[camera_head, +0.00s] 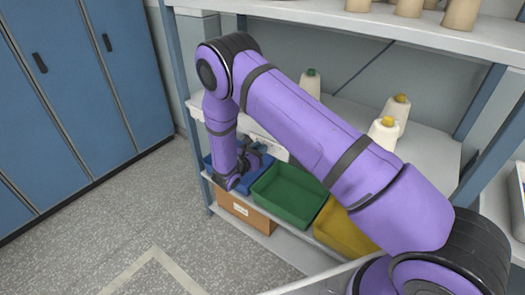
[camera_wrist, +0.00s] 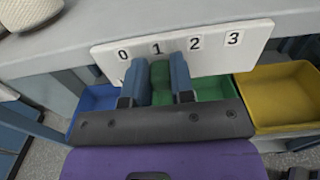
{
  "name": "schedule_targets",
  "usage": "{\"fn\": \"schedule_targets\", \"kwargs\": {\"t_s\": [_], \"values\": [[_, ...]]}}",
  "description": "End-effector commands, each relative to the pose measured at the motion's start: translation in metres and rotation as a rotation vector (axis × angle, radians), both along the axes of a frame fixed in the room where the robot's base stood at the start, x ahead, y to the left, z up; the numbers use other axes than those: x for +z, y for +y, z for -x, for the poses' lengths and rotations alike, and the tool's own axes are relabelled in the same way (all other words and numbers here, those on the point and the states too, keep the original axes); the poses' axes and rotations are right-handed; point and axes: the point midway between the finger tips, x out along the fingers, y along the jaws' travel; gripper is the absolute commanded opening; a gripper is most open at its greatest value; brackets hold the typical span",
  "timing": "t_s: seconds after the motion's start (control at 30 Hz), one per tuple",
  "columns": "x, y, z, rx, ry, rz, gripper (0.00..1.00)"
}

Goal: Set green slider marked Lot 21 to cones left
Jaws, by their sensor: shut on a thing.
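A white number plate (camera_wrist: 208,64) marked 0, 1, 2, 3 runs along the shelf edge in the wrist view. The green slider (camera_wrist: 160,74) sits on it just below the 1, between the two fingers of my gripper (camera_wrist: 158,82), which are shut on it. No Lot 21 mark can be read. In the head view my gripper (camera_head: 256,157) is at the plate (camera_head: 268,142), and the slider is hidden. On the shelf behind stand a green-tipped cone (camera_head: 310,84) and two yellow-tipped cones (camera_head: 397,110) (camera_head: 384,132).
Below the plate are a blue bin (camera_wrist: 96,100), a green bin (camera_head: 286,195) and a yellow bin (camera_head: 345,232). A cardboard box (camera_head: 243,211) lies under them. Brown cones (camera_head: 460,14) stand on the upper shelf (camera_head: 400,35). Blue lockers (camera_head: 75,85) are at the left; floor there is clear.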

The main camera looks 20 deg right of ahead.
Motion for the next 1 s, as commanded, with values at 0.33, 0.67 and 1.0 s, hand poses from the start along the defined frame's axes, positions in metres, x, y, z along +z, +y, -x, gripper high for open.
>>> {"fn": "schedule_targets", "kwargs": {"t_s": [0.33,0.67,1.0], "values": [[0.000,0.000,0.000,0.000,0.001,-0.001,0.49],[0.000,0.016,0.010,0.003,0.001,0.000,0.49],[0.000,0.065,0.047,0.003,0.001,0.000,0.49]]}}
